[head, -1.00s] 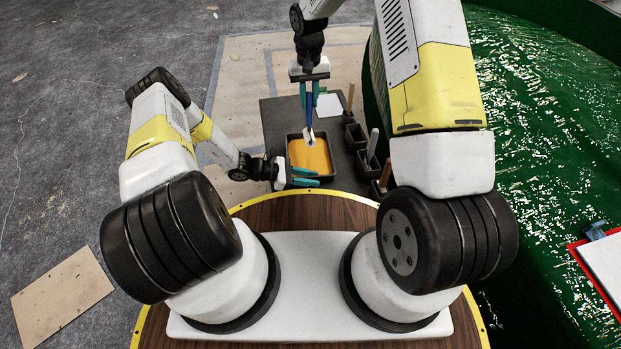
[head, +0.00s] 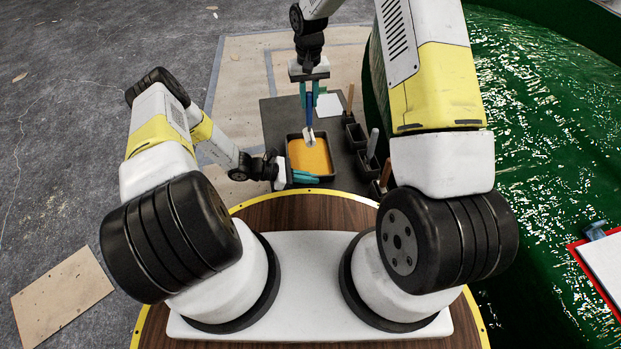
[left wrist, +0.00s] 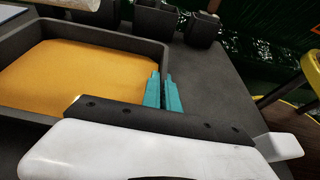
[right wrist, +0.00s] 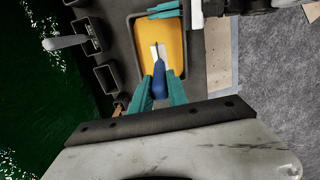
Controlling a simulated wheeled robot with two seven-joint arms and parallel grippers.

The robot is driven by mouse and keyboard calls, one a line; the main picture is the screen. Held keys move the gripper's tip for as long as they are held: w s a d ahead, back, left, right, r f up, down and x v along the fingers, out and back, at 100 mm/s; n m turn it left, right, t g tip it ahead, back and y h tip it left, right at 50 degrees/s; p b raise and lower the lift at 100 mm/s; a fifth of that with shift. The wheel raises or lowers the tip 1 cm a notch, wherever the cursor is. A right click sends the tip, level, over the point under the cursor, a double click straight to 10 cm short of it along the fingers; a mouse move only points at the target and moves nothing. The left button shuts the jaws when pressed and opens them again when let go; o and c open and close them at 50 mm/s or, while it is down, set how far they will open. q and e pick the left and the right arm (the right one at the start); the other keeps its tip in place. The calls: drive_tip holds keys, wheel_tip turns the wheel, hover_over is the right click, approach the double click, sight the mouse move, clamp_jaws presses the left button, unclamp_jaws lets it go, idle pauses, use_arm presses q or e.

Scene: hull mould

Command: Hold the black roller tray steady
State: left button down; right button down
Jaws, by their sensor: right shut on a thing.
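The black roller tray (head: 331,167) holds an orange layer and sits on a dark table; it also shows in the left wrist view (left wrist: 110,36) and the right wrist view (right wrist: 136,52). My left gripper (head: 318,177) is at the tray's near wall. Its teal fingers (left wrist: 163,92) are close together at the tray's edge in the left wrist view; whether they grip the wall is unclear. My right gripper (right wrist: 159,90) is shut on a blue-handled tool (right wrist: 159,80) with a pale head, held upright above the orange layer. It shows in the head view too (head: 309,102).
Several small black cups (head: 356,136) stand along the table's right side, some holding handled tools. A white sheet (head: 328,104) lies behind the tray. A green glossy hull mould (head: 540,130) rises to the right. Bare dark tabletop (left wrist: 215,85) lies beside the tray.

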sight(309, 123)
drive_tip(key=shift+f, duration=0.15)
drive_tip(key=shift+f, duration=0.35)
drive_tip(key=shift+f, duration=4.35)
drive_tip(key=shift+r, duration=3.35)
drive_tip(key=shift+r, duration=0.1)
